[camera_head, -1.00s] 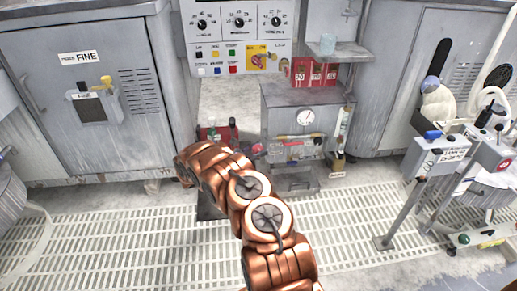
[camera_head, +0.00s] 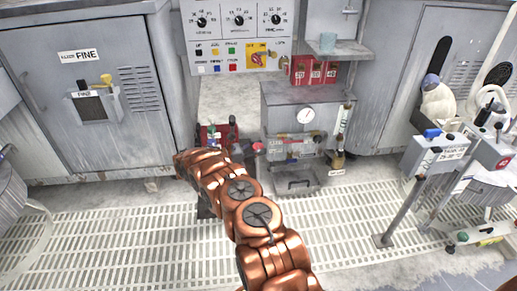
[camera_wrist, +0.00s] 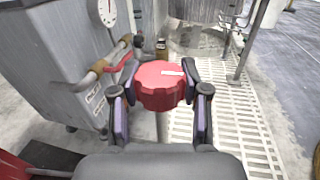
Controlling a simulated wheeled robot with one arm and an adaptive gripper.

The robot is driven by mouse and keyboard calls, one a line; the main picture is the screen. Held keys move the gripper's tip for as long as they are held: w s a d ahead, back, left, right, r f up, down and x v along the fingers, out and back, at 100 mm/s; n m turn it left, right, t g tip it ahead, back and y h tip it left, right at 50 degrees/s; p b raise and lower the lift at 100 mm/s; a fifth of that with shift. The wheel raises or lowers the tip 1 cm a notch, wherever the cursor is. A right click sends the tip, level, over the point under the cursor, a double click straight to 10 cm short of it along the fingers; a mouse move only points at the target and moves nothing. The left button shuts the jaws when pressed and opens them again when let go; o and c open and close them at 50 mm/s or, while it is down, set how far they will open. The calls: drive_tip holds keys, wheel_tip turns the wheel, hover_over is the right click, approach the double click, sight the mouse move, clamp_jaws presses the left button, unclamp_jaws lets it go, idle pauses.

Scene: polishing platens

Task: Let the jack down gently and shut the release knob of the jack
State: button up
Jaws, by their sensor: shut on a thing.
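A red, ridged round knob (camera_wrist: 160,86) with a white mark on its top sits between the two fingers of my gripper (camera_wrist: 161,75) in the wrist view. The fingers are shut on its sides. The knob also shows small and red in the head view (camera_head: 258,147), just past my copper arm. A red body with dark parts, likely the jack (camera_head: 217,133), stands beyond the arm's end, partly hidden by it. Red and dark parts also show at the lower left of the wrist view. My gripper itself is hidden in the head view.
A grey cabinet with a round gauge (camera_head: 306,116) stands close to the right of the knob; its pipe with a red lever (camera_wrist: 118,63) is near my left finger. A control post (camera_head: 402,212) stands at the right.

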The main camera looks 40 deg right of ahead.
drive_tip(key=shift+s+d, duration=0.1)
drive_tip(key=shift+s, duration=0.1)
drive_tip(key=o, duration=1.2)
drive_tip(key=shift+c, duration=0.2)
drive_tip(key=shift+w, duration=0.1)
drive_tip(key=shift+w, duration=0.1)
drive_tip(key=v, duration=1.2)
drive_tip(key=shift+r, duration=0.1)
